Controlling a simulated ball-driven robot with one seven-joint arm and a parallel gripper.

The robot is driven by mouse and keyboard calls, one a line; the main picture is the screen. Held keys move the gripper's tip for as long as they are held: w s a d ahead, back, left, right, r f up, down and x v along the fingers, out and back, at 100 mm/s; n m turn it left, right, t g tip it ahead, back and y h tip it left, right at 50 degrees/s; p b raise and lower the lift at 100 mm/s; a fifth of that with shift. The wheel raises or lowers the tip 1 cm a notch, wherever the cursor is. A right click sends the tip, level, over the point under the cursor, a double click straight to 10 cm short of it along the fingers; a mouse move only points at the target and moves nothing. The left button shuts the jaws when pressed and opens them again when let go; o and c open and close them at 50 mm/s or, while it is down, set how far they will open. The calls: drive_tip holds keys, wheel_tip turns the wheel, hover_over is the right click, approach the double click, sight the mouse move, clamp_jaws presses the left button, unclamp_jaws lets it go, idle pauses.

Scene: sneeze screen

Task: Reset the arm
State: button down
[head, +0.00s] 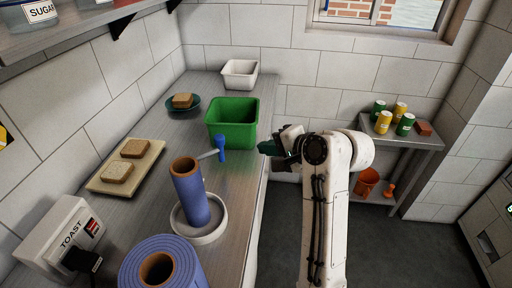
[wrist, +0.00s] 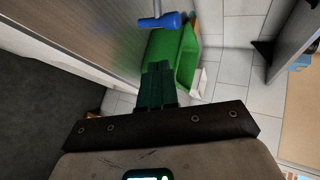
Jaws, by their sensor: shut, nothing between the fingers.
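My arm rises at the right of the counter in the head view. My gripper (head: 268,148) is at its end, level with the counter's right edge and just right of the green bin. In the wrist view the dark green fingers of my gripper (wrist: 156,72) are together with nothing between them. They point toward the green bin (wrist: 188,58), which also stands on the counter in the head view (head: 234,128). My gripper looks apart from the bin.
A side table (head: 425,135) with cans stands right.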

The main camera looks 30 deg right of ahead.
drive_tip(key=s+d+f+n+g+h, duration=0.35)
drive_tip(key=s+f+n+g, duration=0.35)
drive_tip(key=s+f, duration=1.05)
drive_tip(key=s+a+f+n+g, duration=0.1)
drive_tip(key=s+f+n, duration=0.2)
drive_tip(key=s, duration=0.6)
drive_tip(key=s+a+f+n+g, duration=0.1)
drive_tip(key=s+f+n+g, duration=0.1)
drive_tip(key=s, duration=0.7)
wheel_tip(320, 180, down, 2)
drive_tip(key=shift+a+f+n+g+h, duration=0.25)
drive_tip(key=shift+n+h, duration=0.2)
drive_tip(key=shift+n, duration=0.25)
